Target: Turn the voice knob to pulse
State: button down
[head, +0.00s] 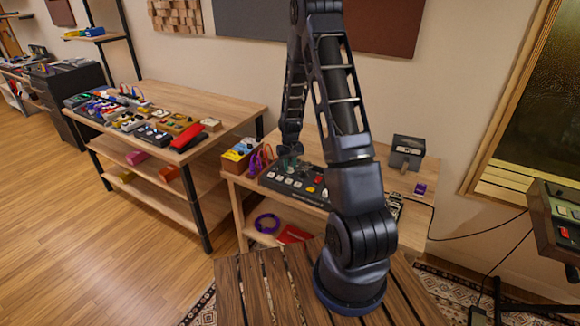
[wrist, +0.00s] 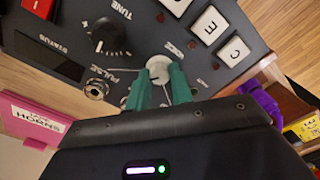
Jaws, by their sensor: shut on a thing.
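The dark synth panel (head: 292,186) lies on the wooden table, with rows of pale buttons and a few red ones. In the wrist view the panel face (wrist: 140,55) fills the upper part. A small pale round knob (wrist: 158,66) is there, with printed lines around it and a PULSE label to its left. My gripper (wrist: 161,84) has green fingertips closed on this knob from either side. They hide part of it, so I cannot tell where it points. In the head view my gripper (head: 290,160) is at the panel's far left part, small and partly hidden.
A black TUNE knob (wrist: 104,34) and a metal jack (wrist: 96,89) sit close by on the panel. Square white buttons (wrist: 209,25) are to the right. A grey box (head: 407,152) stands at the table's back right. Purple cables (head: 259,160) lie left of the panel.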

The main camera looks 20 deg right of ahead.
aim_at(290, 167)
jog(key=shift+m, duration=0.5)
jog(key=c, duration=1.2)
grip_release()
jog(key=shift+c, duration=0.2)
jog(key=shift+r, duration=0.1)
notch_tip(290, 167, up, 11)
jog(key=shift+f, duration=0.2)
